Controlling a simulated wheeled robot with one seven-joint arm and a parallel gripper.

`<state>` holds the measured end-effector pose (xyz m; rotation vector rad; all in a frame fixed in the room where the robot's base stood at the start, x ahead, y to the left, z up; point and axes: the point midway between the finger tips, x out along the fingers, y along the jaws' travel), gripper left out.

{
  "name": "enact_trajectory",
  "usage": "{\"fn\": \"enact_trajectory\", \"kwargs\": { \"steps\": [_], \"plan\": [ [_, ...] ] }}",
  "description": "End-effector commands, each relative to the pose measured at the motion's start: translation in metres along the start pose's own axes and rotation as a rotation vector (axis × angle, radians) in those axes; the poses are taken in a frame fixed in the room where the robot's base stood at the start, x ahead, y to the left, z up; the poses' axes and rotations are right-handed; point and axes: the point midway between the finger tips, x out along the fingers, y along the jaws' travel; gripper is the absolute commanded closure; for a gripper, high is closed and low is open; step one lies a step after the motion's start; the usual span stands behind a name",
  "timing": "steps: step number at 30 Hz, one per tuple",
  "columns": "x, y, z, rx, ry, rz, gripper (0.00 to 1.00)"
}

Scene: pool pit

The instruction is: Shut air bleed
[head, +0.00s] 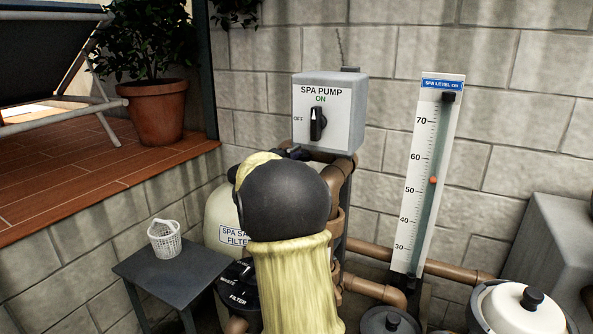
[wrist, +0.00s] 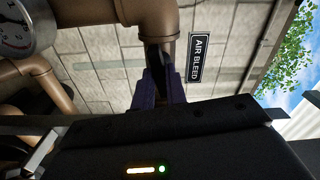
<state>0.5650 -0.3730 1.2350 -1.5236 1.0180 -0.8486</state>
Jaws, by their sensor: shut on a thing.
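In the wrist view a dark air bleed handle (wrist: 158,54) sits at the end of a brown pipe elbow. A black "AIR BLEED" label (wrist: 199,58) is on the block wall beside it. My gripper (wrist: 160,88), with dark bluish fingers, is shut on the handle from both sides. The handle's far end is hidden between the fingers, and its turn angle is hard to tell. In the head view my yellow and black arm covers the air bleed and my gripper.
The spa sand filter (head: 218,212) stands behind my arm. The spa pump switch box (head: 328,110) has its knob upright at ON. A level gauge (head: 428,180) is on the wall. A small table (head: 165,282) bears a white basket (head: 164,240). A pressure gauge (wrist: 18,28) is close by.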

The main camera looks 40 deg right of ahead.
Motion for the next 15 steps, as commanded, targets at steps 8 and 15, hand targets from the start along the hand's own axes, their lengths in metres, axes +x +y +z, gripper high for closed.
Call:
{"fn": "enact_trajectory", "kwargs": {
  "steps": [8, 15],
  "plan": [
    [0.0, 0.006, 0.0007, 0.175, 0.001, 0.002, 1.0],
    [-0.0001, 0.0021, 0.0003, 0.231, 0.0, 0.004, 1.0]
  ]
}}
